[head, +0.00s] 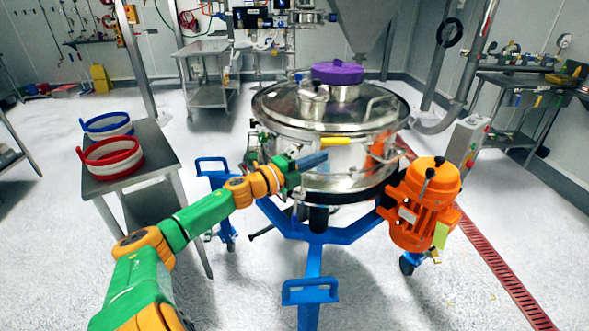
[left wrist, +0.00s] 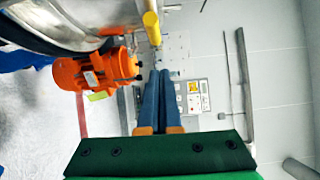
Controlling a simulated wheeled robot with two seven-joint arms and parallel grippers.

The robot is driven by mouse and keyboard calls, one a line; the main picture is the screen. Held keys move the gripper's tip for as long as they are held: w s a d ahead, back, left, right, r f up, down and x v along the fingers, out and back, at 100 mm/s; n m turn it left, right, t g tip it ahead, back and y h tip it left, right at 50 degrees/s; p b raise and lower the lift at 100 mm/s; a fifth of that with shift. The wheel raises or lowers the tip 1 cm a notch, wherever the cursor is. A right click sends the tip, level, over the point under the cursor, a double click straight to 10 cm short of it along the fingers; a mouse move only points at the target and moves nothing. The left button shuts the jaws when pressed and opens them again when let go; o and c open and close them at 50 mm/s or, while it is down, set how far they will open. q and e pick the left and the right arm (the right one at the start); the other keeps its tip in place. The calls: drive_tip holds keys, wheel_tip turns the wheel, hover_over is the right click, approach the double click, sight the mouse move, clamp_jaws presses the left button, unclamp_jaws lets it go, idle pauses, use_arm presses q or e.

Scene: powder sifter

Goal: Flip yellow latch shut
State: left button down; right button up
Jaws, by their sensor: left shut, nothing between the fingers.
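The yellow latch (head: 335,141) sits at the front rim of the round steel sifter (head: 345,165), just under the lid. In the left wrist view the latch (left wrist: 152,28) shows as a yellow bar near the top, beyond my fingertips. My left gripper (head: 322,158) is in front of the sifter wall, a little below the latch. In the left wrist view its two blue fingers (left wrist: 165,75) are together with nothing between them. A small gap appears between the fingertips and the latch; whether they touch is unclear. My right gripper is out of view.
The orange motor (head: 425,205) hangs on the sifter's right side. The blue wheeled frame (head: 315,258) stands below. A side table (head: 145,150) with blue (head: 105,124) and red (head: 110,156) rings is at left. A purple cap (head: 337,72) tops the lid.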

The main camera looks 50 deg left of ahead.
use_arm(q)
drive_tip(key=s+a, duration=0.3)
drive_tip(key=s, duration=0.1)
drive_tip(key=shift+s+a+f, duration=0.35)
drive_tip(key=shift+s+f, duration=0.05)
